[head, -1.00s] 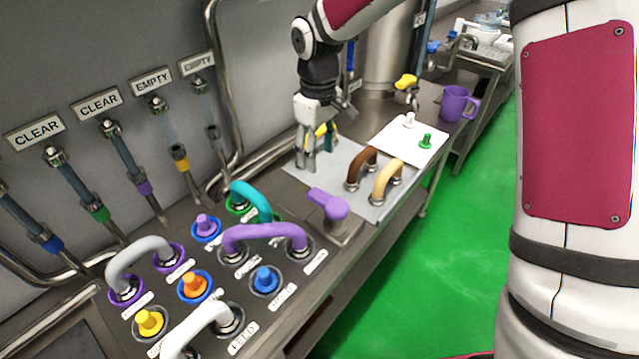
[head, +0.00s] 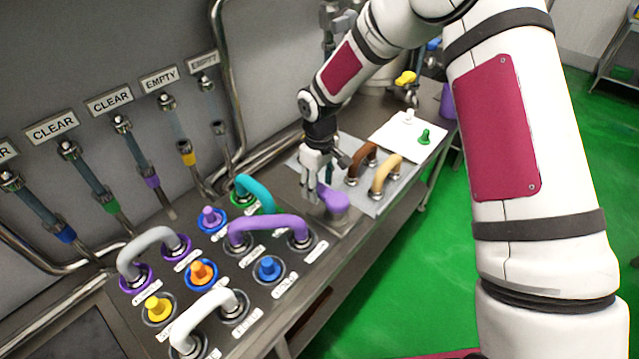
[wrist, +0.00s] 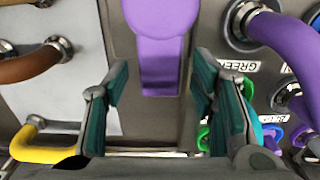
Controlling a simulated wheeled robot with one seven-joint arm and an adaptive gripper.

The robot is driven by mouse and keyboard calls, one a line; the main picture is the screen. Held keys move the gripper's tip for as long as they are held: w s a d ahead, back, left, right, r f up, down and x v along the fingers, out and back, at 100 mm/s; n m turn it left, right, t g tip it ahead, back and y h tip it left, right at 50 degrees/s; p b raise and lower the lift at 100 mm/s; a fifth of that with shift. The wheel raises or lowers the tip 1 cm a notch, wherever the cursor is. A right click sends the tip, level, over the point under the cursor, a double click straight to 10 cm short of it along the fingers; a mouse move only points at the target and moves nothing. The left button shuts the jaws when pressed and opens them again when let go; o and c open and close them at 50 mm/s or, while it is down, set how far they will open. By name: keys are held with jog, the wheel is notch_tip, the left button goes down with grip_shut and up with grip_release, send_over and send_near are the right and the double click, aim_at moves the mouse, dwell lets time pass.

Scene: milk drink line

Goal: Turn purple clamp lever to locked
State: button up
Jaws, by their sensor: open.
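The purple clamp lever (head: 336,203) sits on a raised metal block at the right end of the steel panel. Its wide round end faces the front edge, and its narrow end points toward the wall, partly hidden by my gripper. My gripper (head: 312,194) hangs fingers down over that narrow end. In the wrist view the lever (wrist: 160,35) comes in from the top, and its narrow end lies between the two green-padded fingers of my gripper (wrist: 160,80). The fingers are apart, with a gap on each side of the lever.
A purple curved hose (head: 268,226) and a teal one (head: 256,191) stand left of the lever. Brown (head: 362,160) and cream (head: 386,172) handles stand on a grey plate to its right. A yellow handle (wrist: 35,145) shows in the wrist view.

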grip_shut()
